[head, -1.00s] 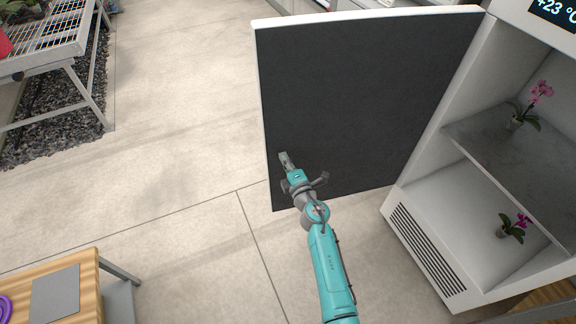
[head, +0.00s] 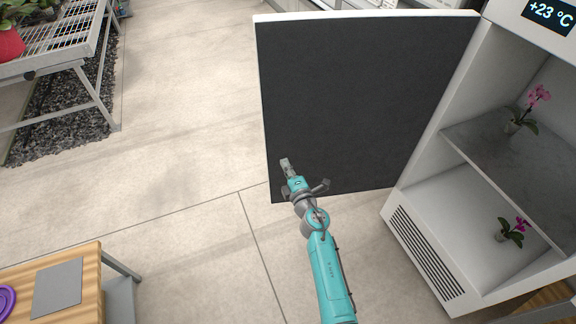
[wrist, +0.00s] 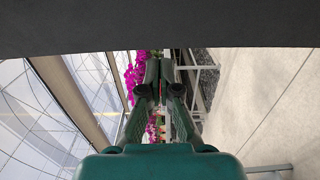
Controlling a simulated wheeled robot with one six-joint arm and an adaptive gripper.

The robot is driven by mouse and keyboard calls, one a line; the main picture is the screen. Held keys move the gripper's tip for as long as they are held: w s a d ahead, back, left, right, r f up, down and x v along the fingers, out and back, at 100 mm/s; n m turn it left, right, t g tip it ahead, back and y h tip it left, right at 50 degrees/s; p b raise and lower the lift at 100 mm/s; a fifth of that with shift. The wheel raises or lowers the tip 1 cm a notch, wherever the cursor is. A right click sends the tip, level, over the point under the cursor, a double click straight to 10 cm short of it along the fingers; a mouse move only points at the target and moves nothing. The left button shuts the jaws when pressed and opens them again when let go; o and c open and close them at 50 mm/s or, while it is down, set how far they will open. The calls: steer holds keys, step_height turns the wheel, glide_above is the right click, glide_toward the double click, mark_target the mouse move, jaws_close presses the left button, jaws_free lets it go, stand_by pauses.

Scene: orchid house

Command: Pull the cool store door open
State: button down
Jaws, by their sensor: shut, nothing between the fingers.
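The cool store door (head: 360,100) stands wide open in the head view, its dark inner face toward me and its white edge at the left. The cool store (head: 440,215) is the white cabinet at the right, with its inside exposed. My gripper (head: 285,162) is in front of the door's lower left part, near its free edge. In the wrist view the gripper (wrist: 160,70) has its fingers together with nothing between them. A dark band of the door (wrist: 160,25) crosses the top of that view. Whether the gripper touches the door cannot be told. The door's handle is hidden.
Potted pink orchids (head: 514,118) stand on the cool store's shelf (head: 480,140) and below it. A wooden table (head: 88,275) is at the lower left. A mesh bench (head: 60,45) stands at the upper left. The floor (head: 180,130) between is clear.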

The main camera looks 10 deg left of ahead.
steer(key=s+a+v, duration=0.1)
steer(key=v, duration=0.9)
steer(key=shift+s+a, duration=0.15)
steer(key=shift+a, duration=0.2)
steer(key=shift+r, duration=0.1)
steer(key=s+d+f+m+t+h, duration=0.1)
steer(key=s+d+f+m+h, duration=0.1)
steer(key=s+d+m, duration=0.7)
steer(key=s+d+f+m+h, duration=0.1)
steer(key=s+d+m+h, duration=0.2)
steer(key=s+d, duration=1)
steer(key=s+d+r+m+h, duration=0.1)
steer(key=s+r+m, duration=0.3)
steer(key=s, duration=0.4)
steer(key=s+d+r+m+h, duration=0.2)
steer(key=s+d+r+m, duration=0.2)
steer(key=s, duration=0.4)
steer(key=s+d+r+m+g+h, duration=0.1)
steer(key=s+d+r+m+h, duration=0.1)
steer(key=s+r+m, duration=0.3)
steer(key=v, duration=0.4)
steer(key=shift+f, duration=0.3)
